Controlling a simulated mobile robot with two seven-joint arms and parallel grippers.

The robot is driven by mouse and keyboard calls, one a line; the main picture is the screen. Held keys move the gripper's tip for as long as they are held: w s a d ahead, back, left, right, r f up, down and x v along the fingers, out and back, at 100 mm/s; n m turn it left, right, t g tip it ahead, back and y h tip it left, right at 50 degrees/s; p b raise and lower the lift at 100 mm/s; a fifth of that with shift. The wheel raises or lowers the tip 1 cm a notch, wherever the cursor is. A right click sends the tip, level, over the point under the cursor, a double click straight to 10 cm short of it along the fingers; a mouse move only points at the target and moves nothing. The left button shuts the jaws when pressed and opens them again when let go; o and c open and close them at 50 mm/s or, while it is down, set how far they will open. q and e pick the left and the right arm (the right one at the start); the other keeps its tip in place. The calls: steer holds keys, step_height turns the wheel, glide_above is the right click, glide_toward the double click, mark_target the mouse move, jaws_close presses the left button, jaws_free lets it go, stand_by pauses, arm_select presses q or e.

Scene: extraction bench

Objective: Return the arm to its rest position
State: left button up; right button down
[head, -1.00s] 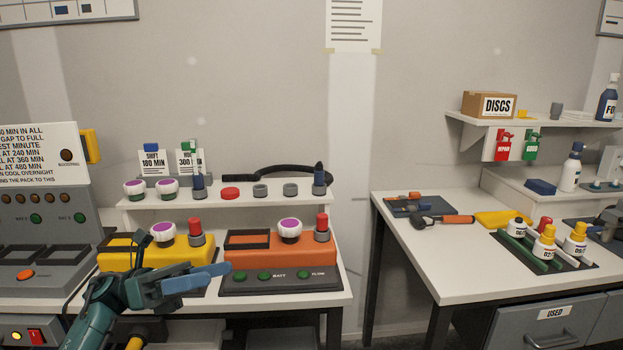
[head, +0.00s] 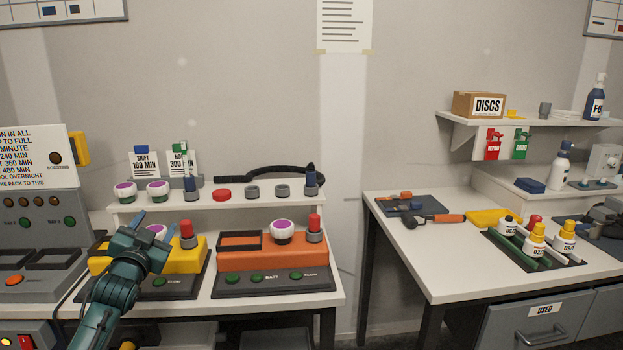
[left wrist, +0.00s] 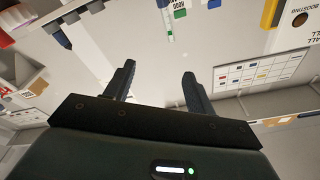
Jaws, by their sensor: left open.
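My left gripper (head: 148,232) is raised over the left part of the bench, in front of the yellow unit (head: 186,256). Its fingers point up and away, spread apart with nothing between them. In the left wrist view the two fingers (left wrist: 158,85) are apart and empty, with wall and ceiling beyond them. The gripper partly hides the yellow unit and a white knob with a purple top (head: 157,231) on it. My right gripper is in neither view.
The orange unit (head: 262,258) stands right of the yellow one, and a grey charger panel (head: 38,240) stands at left. A shelf (head: 225,204) with knobs and cards runs behind. A gap separates this bench from the right table (head: 420,250), which holds bottles and tools.

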arm_select(q)
steer(key=s+d+f+g+h, duration=0.1)
steer(key=s+d+f+g, duration=0.15)
steer(key=s+f, duration=0.35)
steer(key=s+d+f+n+g+h, duration=0.1)
steer(key=s+d+f, duration=0.25)
steer(key=f, duration=0.55)
steer(key=s+d+f+g, duration=0.2)
steer(key=s+d+f, duration=0.15)
steer(key=f, duration=0.35)
steer(key=s+d+f+g+h, duration=0.1)
steer(key=s+d+f, duration=0.3)
steer(key=s, duration=0.9)
steer(key=s+d+f+n+g+h, duration=0.1)
steer(key=s+d+f, duration=0.3)
steer(key=s, duration=0.9)
steer(key=d+g, duration=0.1)
steer(key=d, duration=0.2)
steer(key=shift+s+f+h, duration=0.15)
steer(key=shift+s+h, duration=0.15)
steer(key=shift+h, duration=0.1)
steer(key=shift+g, duration=0.25)
steer(key=shift+c, duration=0.2)
